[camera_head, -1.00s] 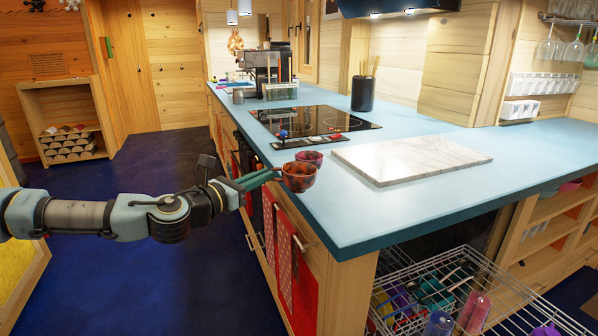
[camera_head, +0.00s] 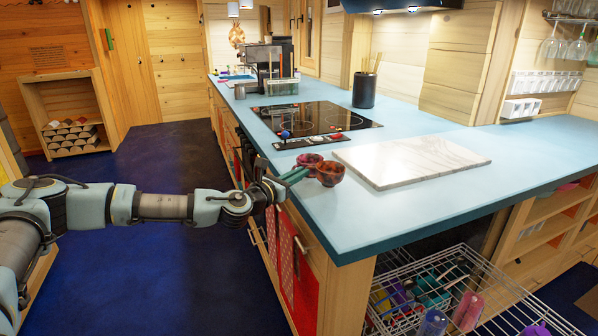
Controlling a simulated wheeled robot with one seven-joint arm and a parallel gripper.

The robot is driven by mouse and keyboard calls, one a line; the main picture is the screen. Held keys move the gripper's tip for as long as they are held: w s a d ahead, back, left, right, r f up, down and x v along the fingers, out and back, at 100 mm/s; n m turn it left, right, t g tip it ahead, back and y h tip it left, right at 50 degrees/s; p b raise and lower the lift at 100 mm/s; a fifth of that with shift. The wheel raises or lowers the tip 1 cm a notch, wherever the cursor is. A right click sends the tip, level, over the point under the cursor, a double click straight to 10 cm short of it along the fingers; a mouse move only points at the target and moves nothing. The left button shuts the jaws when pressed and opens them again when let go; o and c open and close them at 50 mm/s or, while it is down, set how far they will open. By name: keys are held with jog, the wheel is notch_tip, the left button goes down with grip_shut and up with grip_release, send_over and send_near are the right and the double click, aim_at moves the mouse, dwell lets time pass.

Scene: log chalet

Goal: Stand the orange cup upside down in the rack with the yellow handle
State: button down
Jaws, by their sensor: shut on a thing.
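The orange cup (camera_head: 331,174), mottled orange-brown and round, is at the end of my gripper (camera_head: 306,172). The gripper's green fingers are shut on the cup's left side. The cup is upright, mouth up, at the counter's left edge; I cannot tell whether it touches the top. A wire rack (camera_head: 440,262) stands low at the bottom right, below the counter, well to the right of and below the gripper. Its yellow handle is not clear; a small yellow patch (camera_head: 381,301) shows inside the wires.
A dark pink cup (camera_head: 307,164) stands just behind the held cup. A marble board (camera_head: 410,162) lies to the right, with a black cooktop (camera_head: 315,120) behind. Pink and purple bottles and other coloured items crowd the wire rack. The counter's front right is clear.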

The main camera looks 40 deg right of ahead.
jog(key=c, duration=1)
grip_release()
jog(key=shift+f, duration=0.1)
jog(key=shift+o, duration=0.2)
jog(key=shift+a+f, duration=0.3)
jog(key=shift+f, duration=0.05)
jog(key=s+a+b, duration=0.1)
jog(key=a+b, duration=0.2)
jog(key=a, duration=0.7)
jog(key=shift+s+r+b, duration=0.25)
jog(key=shift+s+b, duration=0.05)
jog(key=shift+b, duration=0.1)
jog(key=shift+a, duration=0.1)
